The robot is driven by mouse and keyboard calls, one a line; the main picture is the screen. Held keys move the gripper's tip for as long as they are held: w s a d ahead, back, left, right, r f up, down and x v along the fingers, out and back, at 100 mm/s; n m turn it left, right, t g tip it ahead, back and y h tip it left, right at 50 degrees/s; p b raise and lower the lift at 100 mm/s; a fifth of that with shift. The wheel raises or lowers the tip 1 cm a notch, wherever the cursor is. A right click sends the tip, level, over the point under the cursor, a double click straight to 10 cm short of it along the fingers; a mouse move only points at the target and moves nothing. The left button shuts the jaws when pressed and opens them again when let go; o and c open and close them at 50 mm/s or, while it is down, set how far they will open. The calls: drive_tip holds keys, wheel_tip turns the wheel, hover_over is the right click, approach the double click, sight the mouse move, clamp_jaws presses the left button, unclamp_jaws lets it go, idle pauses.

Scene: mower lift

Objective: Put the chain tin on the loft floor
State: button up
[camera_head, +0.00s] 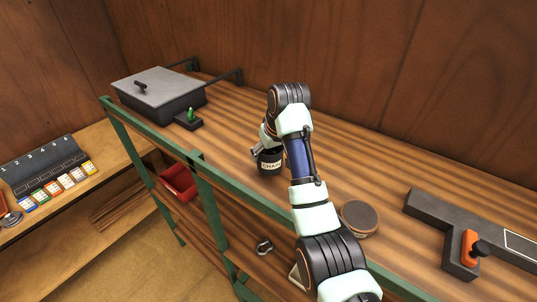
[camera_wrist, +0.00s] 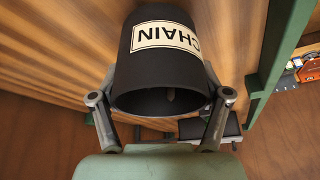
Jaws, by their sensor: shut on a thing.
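The chain tin (camera_head: 270,161) is a black cylinder with a pale label reading CHAIN. In the head view it is at the wooden loft floor (camera_head: 345,165), behind the green rail. My gripper (camera_head: 262,150) is shut on it, partly hidden by my arm. In the wrist view the tin (camera_wrist: 165,75) is between the two fingers of my gripper (camera_wrist: 162,110), its label upside down in the picture. I cannot tell whether the tin touches the boards or hangs just above them.
A grey lidded box (camera_head: 160,92) and a small block with a green knob (camera_head: 189,120) are to the left. A round brown-topped tin (camera_head: 360,217) and a dark bracket with an orange handle (camera_head: 469,247) are to the right. A red bin (camera_head: 180,183) sits below the rail.

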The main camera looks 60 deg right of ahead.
drive_tip(key=shift+f, duration=0.8)
drive_tip(key=shift+f, duration=0.15)
drive_tip(key=o, duration=1.6)
drive_tip(key=shift+c, duration=0.2)
drive_tip(key=v, duration=0.7)
drive_tip(key=shift+r, duration=0.35)
drive_tip(key=shift+s+a, duration=0.1)
drive_tip(key=shift+s, duration=0.05)
